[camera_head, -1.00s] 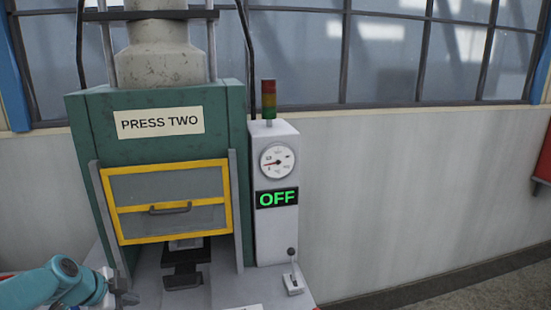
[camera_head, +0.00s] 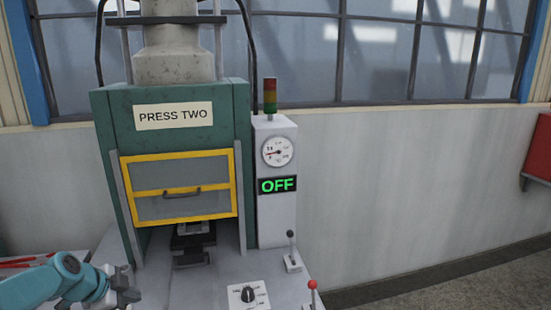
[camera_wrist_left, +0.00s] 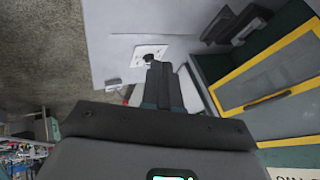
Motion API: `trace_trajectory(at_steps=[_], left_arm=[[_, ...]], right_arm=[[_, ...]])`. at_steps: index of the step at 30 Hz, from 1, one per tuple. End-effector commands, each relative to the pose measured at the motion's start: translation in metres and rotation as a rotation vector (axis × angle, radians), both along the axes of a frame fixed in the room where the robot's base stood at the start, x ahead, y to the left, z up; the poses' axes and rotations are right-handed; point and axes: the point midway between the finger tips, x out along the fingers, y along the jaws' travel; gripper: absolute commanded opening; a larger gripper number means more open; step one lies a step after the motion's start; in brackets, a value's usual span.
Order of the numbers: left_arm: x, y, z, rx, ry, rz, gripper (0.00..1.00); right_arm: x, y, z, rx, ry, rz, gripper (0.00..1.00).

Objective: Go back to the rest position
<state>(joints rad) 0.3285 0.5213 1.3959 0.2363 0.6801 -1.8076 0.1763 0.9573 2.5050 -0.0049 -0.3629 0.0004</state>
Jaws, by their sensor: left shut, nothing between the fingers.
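My left gripper (camera_head: 128,292) is at the lower left of the head view, at the end of my teal arm. It is in front of the press and to the left of its control plate. In the left wrist view its fingers (camera_wrist_left: 158,82) are together, with nothing between them. My right gripper is not in view.
A grey cabinet (camera_head: 277,220) has a gauge, an OFF display and a lever (camera_head: 292,255). A red box (camera_head: 537,150) is on the right wall. Floor at right is clear.

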Motion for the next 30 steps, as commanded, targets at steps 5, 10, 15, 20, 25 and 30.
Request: trace_trajectory(at_steps=[5, 10, 15, 20, 25, 30], left_arm=[[-0.001, -0.006, -0.02, -0.021, 0.03, 0.024, 0.0], [-0.007, -0.024, -0.064, -0.077, 0.101, 0.111, 0.0], [-0.02, -0.046, -0.115, -0.138, 0.189, 0.216, 0.0], [-0.046, -0.075, -0.177, -0.207, 0.294, 0.348, 0.0], [-0.105, -0.125, -0.27, -0.3, 0.467, 0.569, 0.0], [-0.201, -0.181, -0.353, -0.394, 0.665, 0.861, 0.0]], right_arm=[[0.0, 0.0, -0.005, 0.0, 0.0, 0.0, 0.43], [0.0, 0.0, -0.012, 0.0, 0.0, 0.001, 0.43], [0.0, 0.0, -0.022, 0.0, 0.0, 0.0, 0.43], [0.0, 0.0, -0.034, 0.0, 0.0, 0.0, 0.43], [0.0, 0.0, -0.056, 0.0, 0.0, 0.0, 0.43], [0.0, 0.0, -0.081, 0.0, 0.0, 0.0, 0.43]])
